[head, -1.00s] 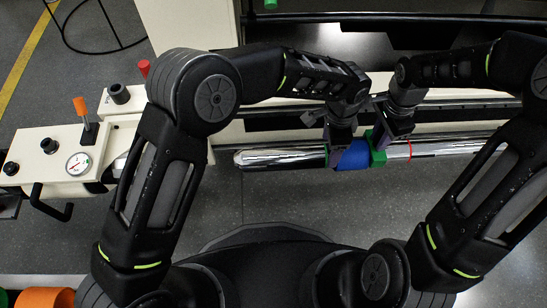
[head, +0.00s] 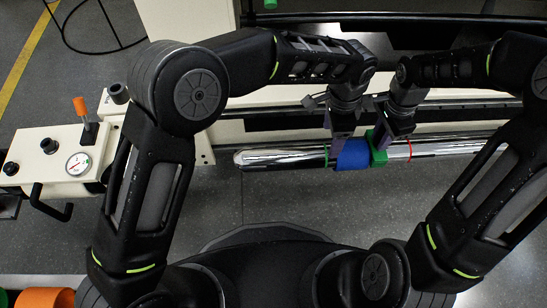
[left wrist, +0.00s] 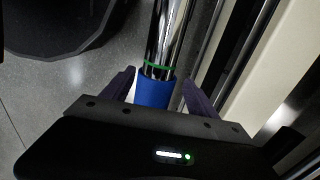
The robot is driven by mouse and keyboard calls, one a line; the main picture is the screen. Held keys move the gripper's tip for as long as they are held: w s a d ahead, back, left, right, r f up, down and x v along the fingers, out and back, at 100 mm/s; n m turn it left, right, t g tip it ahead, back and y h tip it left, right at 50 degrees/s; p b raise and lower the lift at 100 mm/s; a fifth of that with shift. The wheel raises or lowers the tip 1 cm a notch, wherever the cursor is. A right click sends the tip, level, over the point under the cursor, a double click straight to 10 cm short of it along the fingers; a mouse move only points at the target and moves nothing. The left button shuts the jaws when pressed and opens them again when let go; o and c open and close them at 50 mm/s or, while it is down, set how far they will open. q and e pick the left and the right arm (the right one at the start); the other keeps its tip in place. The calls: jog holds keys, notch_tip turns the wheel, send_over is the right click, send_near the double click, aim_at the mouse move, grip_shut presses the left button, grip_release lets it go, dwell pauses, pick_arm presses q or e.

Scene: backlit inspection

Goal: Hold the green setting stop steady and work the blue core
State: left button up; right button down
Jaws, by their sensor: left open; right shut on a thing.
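The blue core (head: 353,155) sits around a chrome bar, between a thin green ring and the green setting stop (head: 377,150). It also shows in the left wrist view (left wrist: 153,92). My left gripper (head: 334,150) is open at the blue core; in the left wrist view its fingers (left wrist: 158,84) stand on both sides of the core with gaps. My right gripper (head: 380,140) is shut on the green setting stop. The stop is hidden in the left wrist view.
The chrome bar (head: 282,157) runs left to right in front of a cream machine. A red ring (head: 411,149) marks it right of the stop. A control panel with a gauge (head: 78,163), knobs and an orange-topped lever (head: 80,106) stands at the left. Floor below the bar is clear.

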jog(key=shift+s+a+f, duration=0.1)
jog(key=shift+s+a, duration=0.05)
pick_arm(q)
notch_tip(320, 180, up, 8)
jog(key=shift+f, duration=0.1)
pick_arm(e)
jog(key=c, duration=1.2)
grip_release()
jog(key=shift+o, duration=0.2)
